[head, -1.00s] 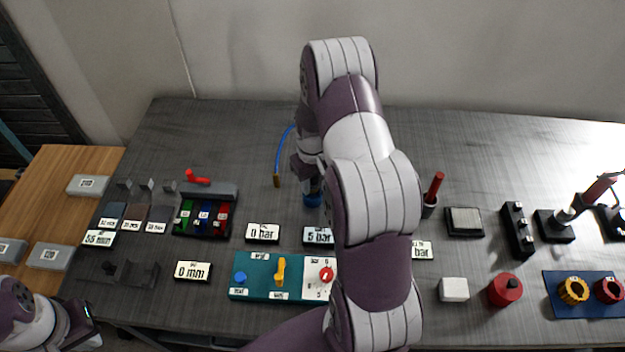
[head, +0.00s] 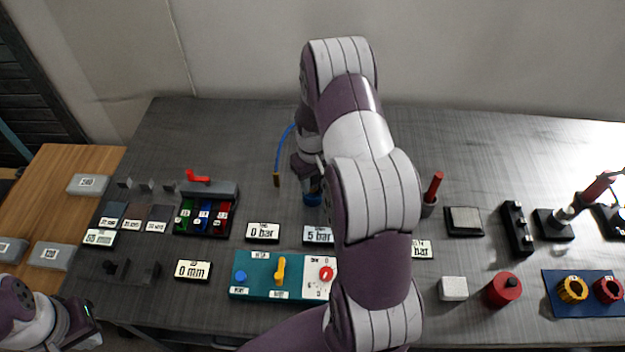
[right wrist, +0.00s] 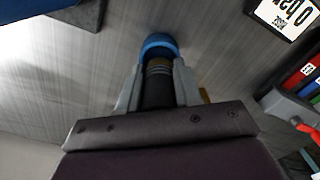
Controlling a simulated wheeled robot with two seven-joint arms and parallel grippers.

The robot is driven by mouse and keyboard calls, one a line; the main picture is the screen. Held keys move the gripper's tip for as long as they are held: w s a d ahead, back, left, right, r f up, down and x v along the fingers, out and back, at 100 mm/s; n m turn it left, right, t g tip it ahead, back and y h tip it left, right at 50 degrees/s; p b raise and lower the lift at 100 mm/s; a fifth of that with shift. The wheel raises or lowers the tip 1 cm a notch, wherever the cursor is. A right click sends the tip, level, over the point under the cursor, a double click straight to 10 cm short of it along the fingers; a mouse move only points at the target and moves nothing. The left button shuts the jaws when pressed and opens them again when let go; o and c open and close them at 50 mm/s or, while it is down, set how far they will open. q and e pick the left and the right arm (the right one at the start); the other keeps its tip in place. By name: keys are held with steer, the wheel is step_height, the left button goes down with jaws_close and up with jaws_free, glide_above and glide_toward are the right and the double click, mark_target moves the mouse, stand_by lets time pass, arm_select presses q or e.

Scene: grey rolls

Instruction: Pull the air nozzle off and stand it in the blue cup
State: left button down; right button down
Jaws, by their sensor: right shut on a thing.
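The blue cup (head: 313,199) stands on the bench below my right gripper (head: 312,187), mostly hidden by my arm in the head view. In the right wrist view, my right gripper (right wrist: 157,88) is shut on the air nozzle (right wrist: 158,90), a dark cylinder with a brass-coloured band. The nozzle's far end lies at the mouth of the blue cup (right wrist: 158,41); I cannot tell how deep it sits. The blue hose (head: 281,147) ends in a bare brass tip (head: 277,180), apart from the nozzle. My left gripper (head: 88,328) is at the lower left, away from these; its jaws are unclear.
A teal control panel (head: 258,262) is nearer. A tray with coloured slots (head: 205,215) is at left. A red-handled tool (head: 434,187) stands in a grey holder at right.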

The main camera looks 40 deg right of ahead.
steer(key=shift+f, duration=0.25)
stand_by(0.3)
steer(key=shift+f+b, duration=0.35)
steer(key=shift+f, duration=0.05)
steer(key=shift+r, duration=0.1)
steer(key=shift+r+p, duration=0.65)
steer(key=shift+p, duration=0.05)
steer(key=shift+f, duration=0.1)
